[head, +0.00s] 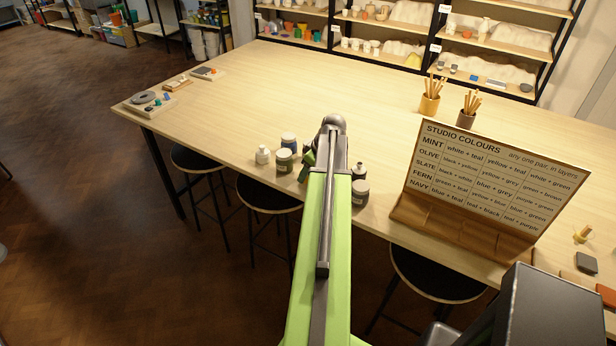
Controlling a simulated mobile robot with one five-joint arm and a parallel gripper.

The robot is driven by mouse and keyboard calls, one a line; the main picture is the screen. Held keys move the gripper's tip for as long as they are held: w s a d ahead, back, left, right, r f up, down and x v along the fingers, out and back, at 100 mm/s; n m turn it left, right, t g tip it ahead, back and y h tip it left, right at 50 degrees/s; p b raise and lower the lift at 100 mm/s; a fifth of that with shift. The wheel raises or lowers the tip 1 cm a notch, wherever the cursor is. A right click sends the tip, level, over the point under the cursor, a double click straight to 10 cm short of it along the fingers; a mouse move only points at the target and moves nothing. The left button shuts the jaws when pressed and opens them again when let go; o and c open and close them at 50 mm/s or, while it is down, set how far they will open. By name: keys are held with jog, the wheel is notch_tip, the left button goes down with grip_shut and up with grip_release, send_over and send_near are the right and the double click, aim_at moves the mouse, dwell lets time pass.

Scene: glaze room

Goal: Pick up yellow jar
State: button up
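I see no jar that is clearly yellow. Several small jars stand near the front edge of the table, around my arm. Left of the arm are a white jar (262,155), a blue-labelled jar (288,141) and a jar with a dull green label (283,161). The grey end of my arm shows, but my gripper's fingers cannot be made out.
A colour chart board (490,180) stands on the table (240,105) at the right. A yellow cup (429,104) and a brown cup (465,120) hold sticks behind it. Stools (268,195) stand along the front. The table's left middle is clear.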

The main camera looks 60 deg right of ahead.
grip_shut()
jog(key=shift+r, duration=0.1)
jog(key=shift+r+p, duration=0.3)
jog(key=shift+p, duration=0.1)
notch_tip(320, 180, up, 4)
jog(key=p, duration=0.3)
jog(key=shift+f+p, duration=0.15)
jog(key=shift+p, duration=0.2)
jog(key=s+d+r+p, duration=0.6)
jog(key=s+d, duration=0.1)
jog(key=s, duration=0.2)
jog(key=shift+s+d+r, duration=0.15)
jog(key=shift+s+r, duration=0.05)
jog(key=shift+r, duration=0.05)
